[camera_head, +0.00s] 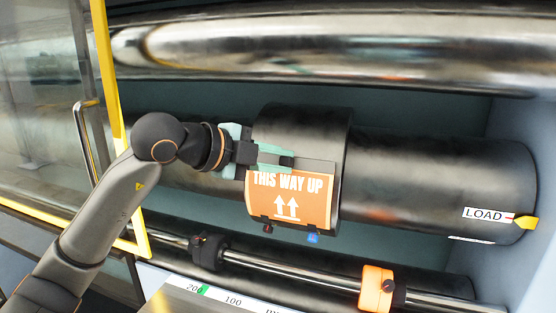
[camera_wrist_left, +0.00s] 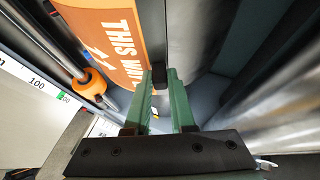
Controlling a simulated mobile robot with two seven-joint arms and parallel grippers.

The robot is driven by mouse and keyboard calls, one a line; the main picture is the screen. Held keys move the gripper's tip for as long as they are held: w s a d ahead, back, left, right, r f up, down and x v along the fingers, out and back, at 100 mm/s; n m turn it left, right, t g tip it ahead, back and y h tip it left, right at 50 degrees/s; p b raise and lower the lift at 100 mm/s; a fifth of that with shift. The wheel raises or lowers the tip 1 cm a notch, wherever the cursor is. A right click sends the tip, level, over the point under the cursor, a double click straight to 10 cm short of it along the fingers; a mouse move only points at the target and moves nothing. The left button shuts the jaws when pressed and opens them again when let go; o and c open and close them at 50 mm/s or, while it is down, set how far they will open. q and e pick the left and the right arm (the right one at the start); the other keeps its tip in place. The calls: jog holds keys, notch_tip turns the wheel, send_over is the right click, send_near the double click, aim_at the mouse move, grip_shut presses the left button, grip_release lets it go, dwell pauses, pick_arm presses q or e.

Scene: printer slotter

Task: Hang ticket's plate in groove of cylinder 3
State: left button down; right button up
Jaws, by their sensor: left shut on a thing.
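The ticket's plate (camera_head: 287,205) is orange, with white "THIS WAY UP" lettering and two upward arrows. It lies against the front of a wide black section (camera_head: 303,125) on a large dark cylinder (camera_head: 420,175). A dark strip runs along its top edge. My left gripper (camera_head: 288,160) is at that top edge, its green fingers shut on the plate's dark top part. In the left wrist view the plate (camera_wrist_left: 100,35) shows beside the fingers (camera_wrist_left: 163,76), with a dark block between the tips. I cannot tell whether the strip sits in a groove. My right gripper is not in view.
A shiny roller (camera_head: 350,48) spans above. Below runs a metal rod with a black clamp (camera_head: 209,252) and an orange collar (camera_head: 376,288), above a numbered scale (camera_head: 225,300). A "LOAD" label (camera_head: 484,214) and yellow pointer (camera_head: 524,222) mark the cylinder's right end. A yellow-framed door (camera_head: 104,60) stands left.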

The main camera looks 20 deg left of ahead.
pick_arm(q)
jog(key=shift+w+f, duration=0.1)
jog(key=shift+w, duration=0.25)
dwell(0.7)
jog(key=c, duration=0.7)
grip_release()
jog(key=shift+f, duration=0.15)
